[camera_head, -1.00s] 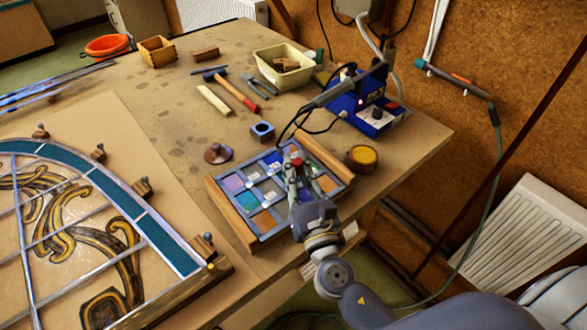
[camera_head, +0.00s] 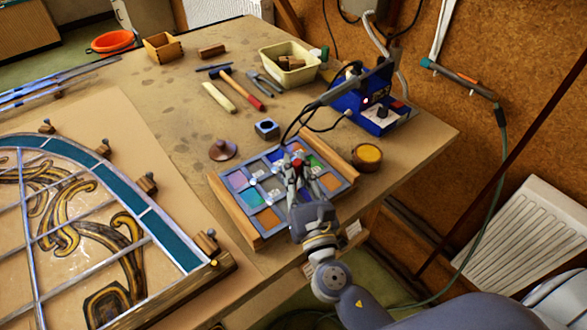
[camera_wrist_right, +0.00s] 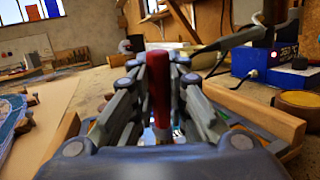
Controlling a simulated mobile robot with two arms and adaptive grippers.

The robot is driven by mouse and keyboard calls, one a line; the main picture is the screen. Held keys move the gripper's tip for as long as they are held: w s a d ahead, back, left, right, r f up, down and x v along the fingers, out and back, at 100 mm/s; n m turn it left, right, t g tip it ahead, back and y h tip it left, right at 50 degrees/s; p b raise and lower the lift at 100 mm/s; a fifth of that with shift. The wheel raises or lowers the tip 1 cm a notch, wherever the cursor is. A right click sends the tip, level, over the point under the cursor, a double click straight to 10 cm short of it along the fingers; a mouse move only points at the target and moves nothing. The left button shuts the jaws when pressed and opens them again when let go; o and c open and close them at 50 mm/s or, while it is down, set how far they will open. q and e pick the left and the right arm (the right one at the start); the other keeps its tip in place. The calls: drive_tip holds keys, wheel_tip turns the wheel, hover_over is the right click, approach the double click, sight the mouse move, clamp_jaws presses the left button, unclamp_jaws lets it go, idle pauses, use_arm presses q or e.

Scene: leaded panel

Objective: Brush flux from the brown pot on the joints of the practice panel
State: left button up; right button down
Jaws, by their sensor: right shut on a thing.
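The practice panel (camera_head: 240,182), a small grid of coloured glass in lead, lies near the table's front edge between wooden strips. My right gripper (camera_head: 298,172) is over its right half, shut on a red-handled tool, likely the flux brush (camera_wrist_right: 158,88). The handle stands upright between the fingers in the right wrist view. Its lower end is hidden, so I cannot tell whether it touches a joint. A round brown pot with a yellow top (camera_head: 367,157) stands right of the panel, apart from the gripper. It also shows in the right wrist view (camera_wrist_right: 299,103). My left gripper is not in view.
A blue soldering station (camera_head: 372,112) with an iron and cables stands behind the panel. A small blue block (camera_head: 267,129) and a brown conical item (camera_head: 222,150) sit behind left. A hammer (camera_head: 240,88) lies farther back. A large leaded panel (camera_head: 150,230) fills the left.

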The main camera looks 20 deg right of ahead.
drive_tip(key=shift+w+d, duration=0.2)
drive_tip(key=shift+d, duration=0.4)
drive_tip(key=shift+a, duration=0.1)
drive_tip(key=shift+s+a, duration=0.3)
drive_tip(key=shift+a, duration=0.55)
drive_tip(key=shift+w+d, duration=0.3)
drive_tip(key=shift+d, duration=0.65)
drive_tip(key=shift+a, duration=0.15)
drive_tip(key=shift+s+a, duration=0.15)
drive_tip(key=shift+a, duration=0.2)
